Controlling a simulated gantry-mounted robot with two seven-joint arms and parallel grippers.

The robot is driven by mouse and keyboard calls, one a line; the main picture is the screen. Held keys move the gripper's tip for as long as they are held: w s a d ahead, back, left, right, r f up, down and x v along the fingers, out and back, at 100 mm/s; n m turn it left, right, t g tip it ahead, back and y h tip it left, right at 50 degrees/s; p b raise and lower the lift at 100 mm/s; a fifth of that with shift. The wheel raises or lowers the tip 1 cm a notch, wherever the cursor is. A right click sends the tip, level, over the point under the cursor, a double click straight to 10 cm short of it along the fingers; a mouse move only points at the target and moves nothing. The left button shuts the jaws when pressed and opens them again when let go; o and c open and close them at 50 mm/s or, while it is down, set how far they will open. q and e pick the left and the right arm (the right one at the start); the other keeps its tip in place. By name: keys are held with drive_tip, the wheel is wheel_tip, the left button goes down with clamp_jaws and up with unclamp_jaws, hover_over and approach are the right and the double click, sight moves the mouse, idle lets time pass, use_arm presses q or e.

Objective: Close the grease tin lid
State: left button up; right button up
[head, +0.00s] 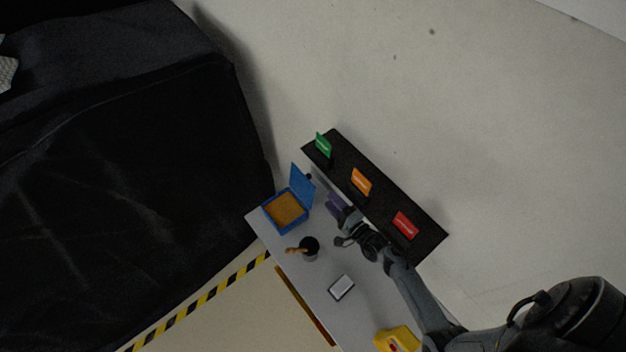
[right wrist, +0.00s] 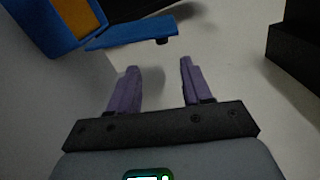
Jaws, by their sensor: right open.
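The grease tin (head: 270,225) is a blue square box with brown-yellow grease inside, at the far left end of the grey table. Its blue lid (head: 301,185) stands open, raised on the tin's upper-right side. In the right wrist view the tin (right wrist: 38,37) is at the top left, partly cut off, and the lid (right wrist: 130,34) juts out to the right with a small dark knob at its end. My right gripper (head: 331,201) is open and empty, with purple fingers, to the right of the lid. In the right wrist view its fingertips (right wrist: 159,65) are apart from the lid. My left gripper is not in view.
A black shelf with green (head: 323,145), orange (head: 361,182) and red (head: 405,225) cards runs behind the table. A dark cup (head: 310,246) with a brown-handled item, a small white-topped box (head: 341,288) and a yellow object (head: 396,339) stand on the table.

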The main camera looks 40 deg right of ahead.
sight(305, 184)
drive_tip(key=w+b, duration=0.5)
drive_tip(key=w, duration=0.6)
drive_tip(key=shift+b, duration=0.4)
drive_tip(key=shift+c, duration=1.3)
clamp_jaws()
